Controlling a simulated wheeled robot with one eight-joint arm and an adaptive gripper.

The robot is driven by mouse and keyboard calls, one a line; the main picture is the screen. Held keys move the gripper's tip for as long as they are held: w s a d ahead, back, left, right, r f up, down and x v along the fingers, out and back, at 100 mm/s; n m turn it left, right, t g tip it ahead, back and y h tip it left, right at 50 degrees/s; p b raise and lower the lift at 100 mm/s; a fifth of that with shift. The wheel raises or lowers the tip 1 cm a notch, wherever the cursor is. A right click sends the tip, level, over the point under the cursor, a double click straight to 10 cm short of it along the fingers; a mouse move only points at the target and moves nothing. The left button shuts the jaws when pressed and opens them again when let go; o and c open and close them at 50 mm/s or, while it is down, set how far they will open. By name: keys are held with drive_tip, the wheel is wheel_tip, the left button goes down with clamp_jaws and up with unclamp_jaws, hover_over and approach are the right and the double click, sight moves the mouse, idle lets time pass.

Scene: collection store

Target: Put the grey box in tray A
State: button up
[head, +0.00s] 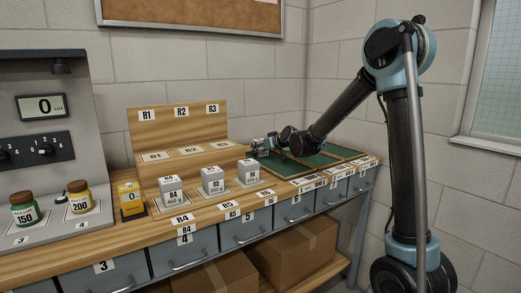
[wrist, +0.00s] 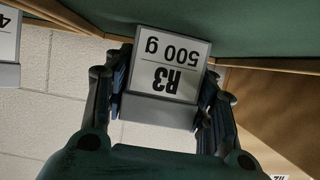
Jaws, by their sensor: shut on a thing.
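My gripper (head: 264,147) is at the far left edge of the green-lined wooden trays in the head view. In the wrist view its two fingers (wrist: 163,100) are shut on the sides of a grey box (wrist: 158,132) with a white label, upside down there, reading R3 500 g. Green lining (wrist: 255,25) and a wooden rim (wrist: 275,65) show behind the box. Whether the box touches the lining cannot be told. The divided green tray area (head: 315,160) has label plates along its front, too small to read, so I cannot tell which is tray A.
Grey boxes marked R4 (head: 171,192), R5 (head: 213,181) and probably R6 (head: 247,172) stand on the bench left of the trays. A stepped wooden rack (head: 165,125) stands behind them. Jars (head: 24,213) and a yellow device (head: 131,200) are farther left.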

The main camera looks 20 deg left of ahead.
drive_tip(key=o, duration=1.6)
drive_tip(key=shift+c, duration=0.2)
drive_tip(key=v, duration=1.2)
drive_tip(key=shift+d, duration=0.1)
